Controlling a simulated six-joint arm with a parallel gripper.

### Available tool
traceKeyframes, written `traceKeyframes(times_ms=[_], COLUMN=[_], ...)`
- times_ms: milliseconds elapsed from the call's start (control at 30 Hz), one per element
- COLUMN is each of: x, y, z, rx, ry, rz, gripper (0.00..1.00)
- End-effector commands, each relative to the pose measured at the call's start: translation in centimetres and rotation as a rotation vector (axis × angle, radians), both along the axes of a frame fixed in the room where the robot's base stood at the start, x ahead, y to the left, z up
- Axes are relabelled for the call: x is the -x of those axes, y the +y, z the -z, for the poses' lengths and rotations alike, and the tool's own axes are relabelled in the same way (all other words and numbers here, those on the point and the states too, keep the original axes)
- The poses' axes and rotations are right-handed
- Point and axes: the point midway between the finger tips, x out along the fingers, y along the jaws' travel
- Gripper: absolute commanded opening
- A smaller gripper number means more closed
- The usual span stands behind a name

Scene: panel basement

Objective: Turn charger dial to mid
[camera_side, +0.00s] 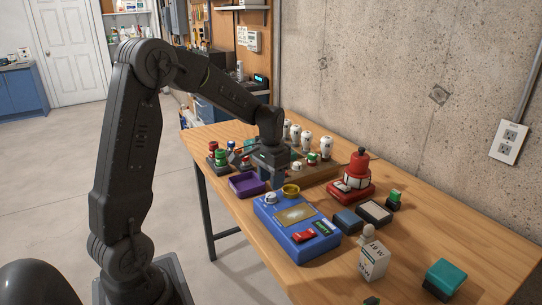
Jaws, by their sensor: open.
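A blue box (274,226), which looks like the charger, lies on the wooden table with a tan plate, a red switch (303,236) and a green label on its top. A small white knob (270,198) sits at its far left corner and looks like the dial; its pointer setting is too small to read. My gripper (271,184) points down just behind and above this knob, open, with nothing seen between its fingers. I cannot tell whether the fingers touch anything. A yellow round cup-like piece (291,190) is close to the right of my gripper, at the box's far edge.
A purple tray (247,184) lies left of my gripper. Several white bulbs (306,140) and coloured buttons stand behind it. A red lantern-like object (357,172), dark blocks (347,220), a white carton (373,261) and a teal-topped block (446,274) are to the right. The table's front right is partly clear.

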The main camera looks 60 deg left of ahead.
Motion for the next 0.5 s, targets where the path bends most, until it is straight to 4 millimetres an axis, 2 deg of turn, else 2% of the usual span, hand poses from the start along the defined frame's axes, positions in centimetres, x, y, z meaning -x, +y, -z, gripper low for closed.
traceKeyframes(times_ms=[33,200,333,500], x=[-0.1,-0.1,0.0,0.0], y=[0.0,0.0,0.0,0.0], z=[-1.4,-5.0,-7.1,-8.6], rx=[-0.003,-0.003,-0.001,0.000], ry=[-0.007,-0.006,-0.003,-0.002], rz=[0.000,0.000,0.000,0.000], gripper=[0.44,0.44,0.44,0.44])
